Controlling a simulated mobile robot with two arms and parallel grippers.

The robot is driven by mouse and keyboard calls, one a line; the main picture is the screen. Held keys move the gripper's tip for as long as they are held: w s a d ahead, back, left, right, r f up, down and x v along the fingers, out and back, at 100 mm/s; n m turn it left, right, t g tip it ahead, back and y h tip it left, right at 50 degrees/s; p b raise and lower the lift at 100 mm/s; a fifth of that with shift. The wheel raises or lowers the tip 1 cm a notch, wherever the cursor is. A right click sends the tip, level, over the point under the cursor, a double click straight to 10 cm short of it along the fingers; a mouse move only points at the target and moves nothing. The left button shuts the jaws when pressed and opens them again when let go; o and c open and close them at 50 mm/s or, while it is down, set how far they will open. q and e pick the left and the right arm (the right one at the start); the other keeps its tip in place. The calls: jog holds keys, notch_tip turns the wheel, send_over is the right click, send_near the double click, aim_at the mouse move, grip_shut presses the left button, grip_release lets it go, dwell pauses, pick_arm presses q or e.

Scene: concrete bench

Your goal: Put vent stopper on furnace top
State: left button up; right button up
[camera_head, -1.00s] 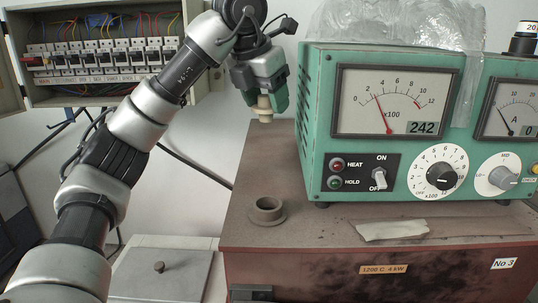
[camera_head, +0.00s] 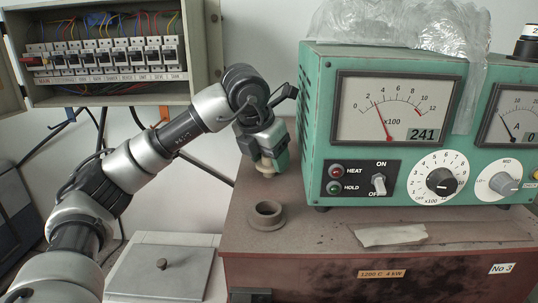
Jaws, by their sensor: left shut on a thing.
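The vent stopper (camera_head: 266,169) is a small cream-coloured plug at the tips of my left gripper (camera_head: 267,160). My left gripper has green-grey fingers pointing down and is shut on the stopper. It is low over the back left part of the brown furnace top (camera_head: 318,225). I cannot tell whether the stopper touches the surface. A round vent collar (camera_head: 266,214) with an open hole stands on the furnace top, in front of the stopper. My right gripper is not in view.
A green control box (camera_head: 312,130) with dials stands on the furnace, right of my gripper, with clear plastic on top. A pale strip (camera_head: 390,235) lies in front of it. An open breaker box (camera_head: 120,60) hangs behind. A grey lidded box (camera_head: 160,270) is at the front left.

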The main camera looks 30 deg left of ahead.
pick_arm(q)
jog(key=shift+f, duration=0.1)
jog(key=o, duration=0.8)
jog(key=shift+o, duration=0.6)
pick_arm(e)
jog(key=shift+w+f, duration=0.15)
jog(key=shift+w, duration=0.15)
pick_arm(q)
jog(key=shift+r, duration=0.3)
jog(key=b+v, duration=0.1)
jog(key=v, duration=1)
jog(key=shift+s+r+b, duration=0.15)
jog(key=shift+r+b, duration=0.15)
jog(key=shift+r, duration=0.05)
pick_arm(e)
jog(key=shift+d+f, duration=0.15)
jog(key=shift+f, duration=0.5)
